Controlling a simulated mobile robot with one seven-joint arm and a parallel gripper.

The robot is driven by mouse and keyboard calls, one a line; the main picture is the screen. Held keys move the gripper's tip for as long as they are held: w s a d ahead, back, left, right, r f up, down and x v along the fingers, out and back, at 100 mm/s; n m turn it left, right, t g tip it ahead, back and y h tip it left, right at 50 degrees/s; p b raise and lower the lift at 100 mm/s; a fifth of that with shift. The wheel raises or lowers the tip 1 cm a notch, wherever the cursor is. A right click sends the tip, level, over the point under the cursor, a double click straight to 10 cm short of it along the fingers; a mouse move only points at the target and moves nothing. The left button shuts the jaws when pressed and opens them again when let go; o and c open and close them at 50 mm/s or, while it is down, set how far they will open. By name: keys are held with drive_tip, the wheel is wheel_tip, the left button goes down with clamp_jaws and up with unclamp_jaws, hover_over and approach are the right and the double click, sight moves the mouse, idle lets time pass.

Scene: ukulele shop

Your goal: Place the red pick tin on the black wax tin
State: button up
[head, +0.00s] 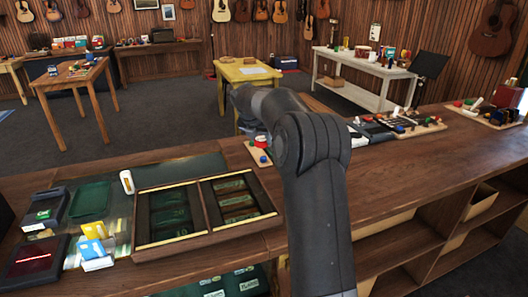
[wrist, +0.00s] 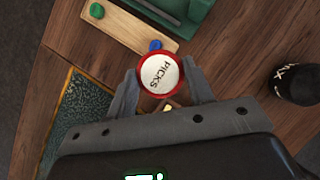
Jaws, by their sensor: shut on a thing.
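The red pick tin (wrist: 160,74) is round, with a red rim and a white top lettered PICKS. In the wrist view my gripper (wrist: 159,70) is shut on it, one finger on each side. The black wax tin (wrist: 296,84) stands on the wooden counter at the right of the wrist view, apart from the gripper, with pale WAX lettering on it.
A wooden board (wrist: 133,27) with a green and a blue piece lies beyond the pick tin, beside a green tray (wrist: 190,12). A divided wooden case (head: 165,250) sits on the counter (head: 420,175) left of my arm. Bare wood surrounds the wax tin.

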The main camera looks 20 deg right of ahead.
drive_tip(key=s+d+r, duration=0.2)
drive_tip(key=s+d, duration=0.4)
drive_tip(key=s, duration=0.4)
drive_tip(key=s+d+r, duration=0.2)
drive_tip(key=s+d, duration=0.4)
drive_tip(key=s, duration=0.4)
drive_tip(key=s+d+r, duration=0.2)
drive_tip(key=s+d, duration=0.3)
drive_tip(key=s, duration=0.6)
drive_tip(key=w+a+f, duration=0.2)
drive_tip(key=w, duration=0.1)
drive_tip(key=w+a+f, duration=0.2)
drive_tip(key=w, duration=0.1)
drive_tip(key=w+a+f, duration=0.2)
drive_tip(key=w, duration=0.1)
drive_tip(key=shift+w+f, duration=0.4)
drive_tip(key=shift+f, duration=1.95)
drive_tip(key=shift+f, duration=0.15)
drive_tip(key=o, duration=1)
drive_tip(key=shift+c, duration=0.2)
